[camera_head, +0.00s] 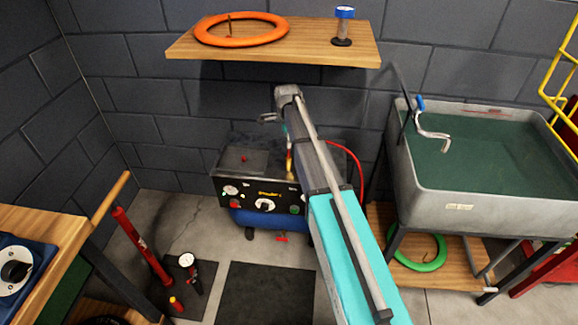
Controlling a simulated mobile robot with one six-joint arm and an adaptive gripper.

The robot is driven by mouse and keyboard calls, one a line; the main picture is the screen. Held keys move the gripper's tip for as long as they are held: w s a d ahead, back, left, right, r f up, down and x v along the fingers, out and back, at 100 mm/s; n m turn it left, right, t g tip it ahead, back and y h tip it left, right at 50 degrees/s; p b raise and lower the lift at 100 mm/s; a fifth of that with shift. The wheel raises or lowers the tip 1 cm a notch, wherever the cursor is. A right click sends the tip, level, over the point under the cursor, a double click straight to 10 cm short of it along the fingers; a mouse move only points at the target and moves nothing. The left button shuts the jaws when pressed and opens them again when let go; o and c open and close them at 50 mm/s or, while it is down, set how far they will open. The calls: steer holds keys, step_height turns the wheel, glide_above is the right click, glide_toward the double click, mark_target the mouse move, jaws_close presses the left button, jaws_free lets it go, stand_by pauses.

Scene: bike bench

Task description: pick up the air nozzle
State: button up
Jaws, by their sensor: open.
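My arm reaches up from the bottom right, and my gripper (267,118) is small at its far end, left of the wrist and in front of the wall. Its jaws are open, and I see nothing held in them. I cannot clearly make out the air nozzle. A small red and brass-coloured piece (289,162) shows beside my forearm, above the compressor; I cannot tell whether it is the nozzle. A red hose (356,165) curves up from the compressor (232,190) and passes behind my forearm, which hides part of the compressor top.
A wooden shelf (260,56) above my gripper holds an orange ring (240,27) and a blue-capped container (343,25). A grey sink (480,205) stands right. A red floor pump (140,245) and workbench (50,230) stand left.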

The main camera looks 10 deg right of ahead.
mark_target(289, 163)
steer(key=shift+f+b, duration=3.25)
steer(key=shift+f, duration=0.25)
steer(key=shift+f, duration=0.2)
steer(key=shift+d+f+b, duration=0.15)
steer(key=shift+f+b, duration=1.1)
steer(key=shift+b, duration=0.1)
steer(key=shift+d+f+b, duration=0.1)
steer(key=shift+f+b, duration=1.1)
steer(key=shift+b, duration=0.1)
jaws_close()
